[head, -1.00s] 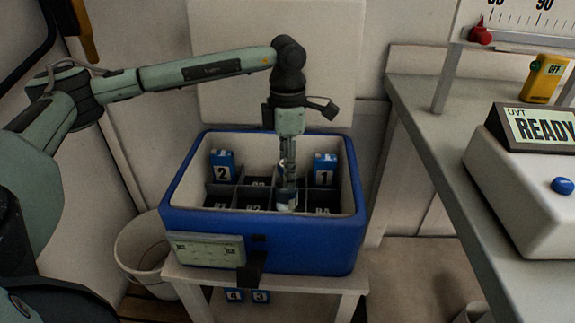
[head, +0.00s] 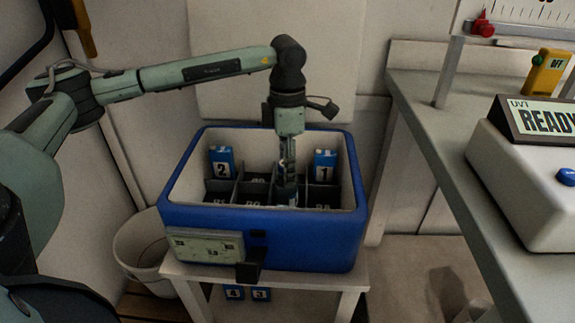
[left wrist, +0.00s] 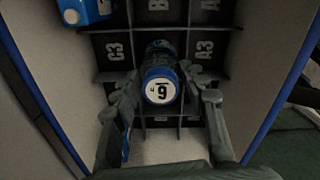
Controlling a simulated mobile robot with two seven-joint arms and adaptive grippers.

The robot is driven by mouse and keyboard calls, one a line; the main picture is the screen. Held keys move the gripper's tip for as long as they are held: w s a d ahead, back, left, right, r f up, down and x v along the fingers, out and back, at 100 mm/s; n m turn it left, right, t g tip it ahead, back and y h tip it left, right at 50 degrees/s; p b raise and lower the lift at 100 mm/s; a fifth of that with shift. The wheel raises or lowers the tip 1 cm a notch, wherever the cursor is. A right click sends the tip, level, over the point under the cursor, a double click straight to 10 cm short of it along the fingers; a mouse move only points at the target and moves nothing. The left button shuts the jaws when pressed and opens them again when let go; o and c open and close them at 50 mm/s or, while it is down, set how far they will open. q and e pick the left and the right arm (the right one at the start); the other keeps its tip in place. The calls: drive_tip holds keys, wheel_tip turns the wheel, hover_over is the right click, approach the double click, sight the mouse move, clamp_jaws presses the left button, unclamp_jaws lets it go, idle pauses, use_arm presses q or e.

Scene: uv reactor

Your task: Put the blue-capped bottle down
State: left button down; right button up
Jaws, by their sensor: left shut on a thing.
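The blue-capped bottle (left wrist: 160,88) shows end-on in the left wrist view, its round white label carrying a digit, 6 or 9. My left gripper (left wrist: 158,98) is shut on it, one finger on each side. In the head view the left gripper (head: 287,170) points straight down into the blue box (head: 300,240), with the bottle (head: 287,194) upright below it among the dark dividers. The bottle's lower end is hidden, so I cannot tell whether it touches the compartment floor. My right gripper is not in view.
Blue bottles numbered 2 (head: 222,162) and 1 (head: 325,166) stand in the box's back corners. The box rests on a small white table (head: 320,283). A grey counter (head: 425,130) with a READY device (head: 535,185) is at right. A white bin (head: 140,250) stands at left.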

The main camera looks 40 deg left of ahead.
use_arm(q)
drive_tip(key=c, duration=0.9)
unclamp_jaws()
drive_tip(key=shift+o, duration=0.3)
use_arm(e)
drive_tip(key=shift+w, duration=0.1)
use_arm(q)
drive_tip(key=shift+r, duration=0.1)
drive_tip(key=shift+r, duration=0.2)
drive_tip(key=shift+w+r+p, duration=0.1)
drive_tip(key=shift+r+p, duration=0.35)
drive_tip(key=shift+r, duration=0.5)
wheel_tip(320, 180, up, 11)
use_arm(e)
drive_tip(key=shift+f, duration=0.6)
use_arm(q)
drive_tip(key=shift+f, duration=0.1)
